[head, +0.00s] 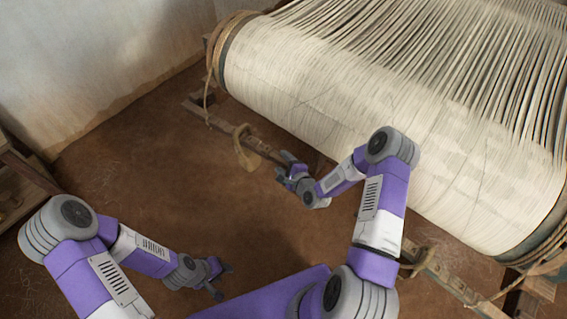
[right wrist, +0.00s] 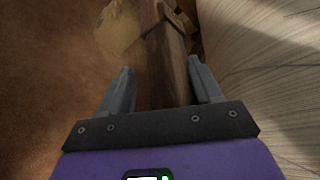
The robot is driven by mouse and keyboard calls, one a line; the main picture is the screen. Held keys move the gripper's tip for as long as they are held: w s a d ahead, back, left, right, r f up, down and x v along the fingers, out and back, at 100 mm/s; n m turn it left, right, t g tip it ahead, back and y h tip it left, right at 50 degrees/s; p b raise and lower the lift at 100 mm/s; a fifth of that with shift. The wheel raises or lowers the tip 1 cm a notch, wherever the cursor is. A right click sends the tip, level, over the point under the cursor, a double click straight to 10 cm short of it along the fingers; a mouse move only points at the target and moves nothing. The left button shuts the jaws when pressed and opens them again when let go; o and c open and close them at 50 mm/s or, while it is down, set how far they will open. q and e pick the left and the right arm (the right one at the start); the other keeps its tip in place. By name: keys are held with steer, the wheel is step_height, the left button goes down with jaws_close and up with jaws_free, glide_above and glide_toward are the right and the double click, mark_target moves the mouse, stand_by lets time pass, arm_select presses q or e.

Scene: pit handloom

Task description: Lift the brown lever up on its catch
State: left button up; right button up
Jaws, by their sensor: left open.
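The brown lever (head: 222,124) looks like a long dark wooden bar, low in front of the cloth roll in the head view. In the right wrist view the bar (right wrist: 165,60) runs away from me between the finger lines. My right gripper (head: 284,168) is at the bar's near part, its fingers (right wrist: 163,85) spread on either side. I cannot tell whether they touch the wood or are just above it. My left gripper (head: 221,281) is open and empty over the floor, far from the bar. I cannot make out the catch.
The large cream cloth roll (head: 300,85) with its warp threads stands close to the right of the bar. Tan rope (head: 243,148) hangs on the bar. A wooden frame (head: 30,175) is at the left edge. Brown floor (head: 160,170) lies open between.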

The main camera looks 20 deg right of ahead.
steer(key=shift+s, duration=0.15)
steer(key=p+v, duration=0.1)
steer(key=v, duration=0.6)
steer(key=shift+p, duration=0.4)
steer(key=shift+s+d+r, duration=0.1)
steer(key=shift+s, duration=0.05)
